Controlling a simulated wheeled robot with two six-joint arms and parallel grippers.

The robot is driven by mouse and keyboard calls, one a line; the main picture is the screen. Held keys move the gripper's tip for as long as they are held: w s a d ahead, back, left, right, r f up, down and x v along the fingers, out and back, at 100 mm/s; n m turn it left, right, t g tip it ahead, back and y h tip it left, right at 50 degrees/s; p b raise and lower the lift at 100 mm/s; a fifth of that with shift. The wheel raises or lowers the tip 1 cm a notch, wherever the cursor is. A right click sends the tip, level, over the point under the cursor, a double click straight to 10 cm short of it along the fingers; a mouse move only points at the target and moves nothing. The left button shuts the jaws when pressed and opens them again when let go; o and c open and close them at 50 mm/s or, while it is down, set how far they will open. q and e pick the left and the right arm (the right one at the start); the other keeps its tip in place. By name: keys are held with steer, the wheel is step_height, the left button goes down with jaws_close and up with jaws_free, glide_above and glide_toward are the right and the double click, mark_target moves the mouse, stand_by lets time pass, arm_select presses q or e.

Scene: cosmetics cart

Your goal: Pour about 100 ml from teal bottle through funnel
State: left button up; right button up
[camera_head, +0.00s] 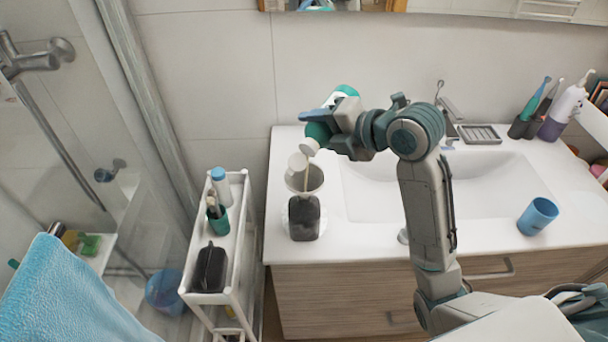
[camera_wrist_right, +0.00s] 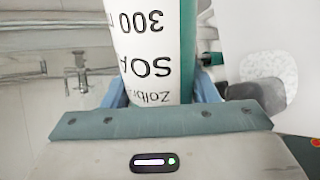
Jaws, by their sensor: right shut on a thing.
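My right gripper (camera_head: 335,122) is shut on the teal bottle (camera_head: 318,132), which is tilted with its white neck end (camera_head: 309,147) down to the left. In the right wrist view the bottle's white label (camera_wrist_right: 150,50) shows upside down between the blue fingers. The funnel (camera_head: 305,178) stands in a dark grey bottle (camera_head: 304,218) on the white counter, below the neck. A thin tan line, like a stream of liquid, runs from the neck into the funnel. A white round part (camera_head: 297,162) hangs just beside it, over the funnel's rim. The level inside is hidden. My left gripper is out of view.
The sink basin (camera_head: 370,190) lies right of the funnel. A blue cup (camera_head: 538,216) stands farther right.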

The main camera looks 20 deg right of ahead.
steer(key=shift+s+a+r+n+t+h+b, duration=0.25)
steer(key=shift+r+n+t+h+b, duration=0.2)
steer(key=shift+n, duration=0.25)
steer(key=shift+s+a+r+n+t+h+b, duration=0.2)
steer(key=shift+r+n+t+h+b, duration=0.1)
steer(key=shift+r+n+t, duration=0.3)
stand_by(2.8)
steer(key=shift+f, duration=0.1)
